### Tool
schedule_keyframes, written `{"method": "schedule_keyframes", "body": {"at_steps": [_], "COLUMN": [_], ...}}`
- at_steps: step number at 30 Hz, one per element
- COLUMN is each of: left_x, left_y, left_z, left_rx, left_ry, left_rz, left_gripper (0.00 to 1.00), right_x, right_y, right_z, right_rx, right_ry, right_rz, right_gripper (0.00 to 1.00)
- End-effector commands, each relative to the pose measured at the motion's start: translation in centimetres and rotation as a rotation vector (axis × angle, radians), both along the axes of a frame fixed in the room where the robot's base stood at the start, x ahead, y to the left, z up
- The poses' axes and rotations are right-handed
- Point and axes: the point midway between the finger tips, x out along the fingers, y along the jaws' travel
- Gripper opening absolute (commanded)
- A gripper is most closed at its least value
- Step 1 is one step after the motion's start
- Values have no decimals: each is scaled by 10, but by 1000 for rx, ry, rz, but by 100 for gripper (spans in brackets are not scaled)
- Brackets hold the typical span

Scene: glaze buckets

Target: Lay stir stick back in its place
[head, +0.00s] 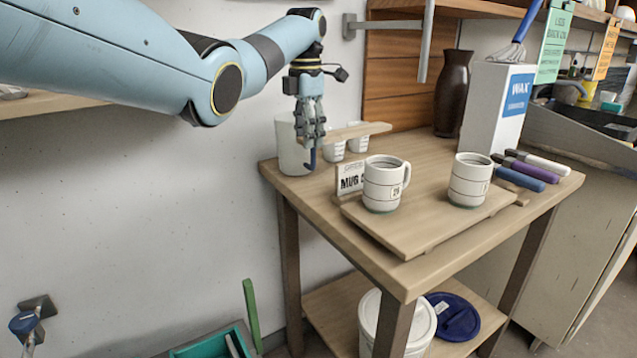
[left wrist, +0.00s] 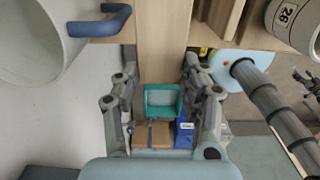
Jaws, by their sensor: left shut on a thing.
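My left gripper (head: 312,132) is shut on a flat, pale wooden stir stick (head: 358,132), which sticks out level to the right in the head view. In the left wrist view the stick (left wrist: 163,45) runs up from between the fingers. The gripped part is hidden by the fingers. The gripper is above the back left corner of the wooden table, in front of a white bucket (head: 293,160). A blue hooked piece (head: 312,160) shows just below the fingers. In the left wrist view a blue piece (left wrist: 100,24) is beside the bucket (left wrist: 30,45). My right gripper is out of view.
Small white cups (head: 357,142) stand under the stick. Two white mugs (head: 384,184) (head: 470,180) stand on a wooden board (head: 410,229), behind which is a MUG sign (head: 350,178). A brown vase (head: 452,92), a WAX box (head: 490,110) and colored handles (head: 520,179) are farther right.

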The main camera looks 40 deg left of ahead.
Motion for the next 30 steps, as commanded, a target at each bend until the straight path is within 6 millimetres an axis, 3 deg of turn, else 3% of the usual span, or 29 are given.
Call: {"method": "schedule_keyframes", "body": {"at_steps": [3,9,16,21,28,29,30], "left_x": [0,0,0,0,0,0,0], "left_y": [0,0,0,0,0,0,0], "left_z": [-38,-77,-95,-122,-124,-124,-124], "left_rx": [-1,0,0,-1,0,0,0], "left_ry": [3,1,0,1,0,1,1], "left_rz": [0,0,-1,0,-1,-1,-1], "left_gripper": [0,0,0,0,0,47,52], "right_x": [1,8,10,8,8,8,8], "right_y": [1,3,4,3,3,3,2], "right_z": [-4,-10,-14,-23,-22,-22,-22], "right_rx": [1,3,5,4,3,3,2], "right_ry": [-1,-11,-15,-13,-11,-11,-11], "right_rz": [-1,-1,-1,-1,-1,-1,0], "right_gripper": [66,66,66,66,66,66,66]}}
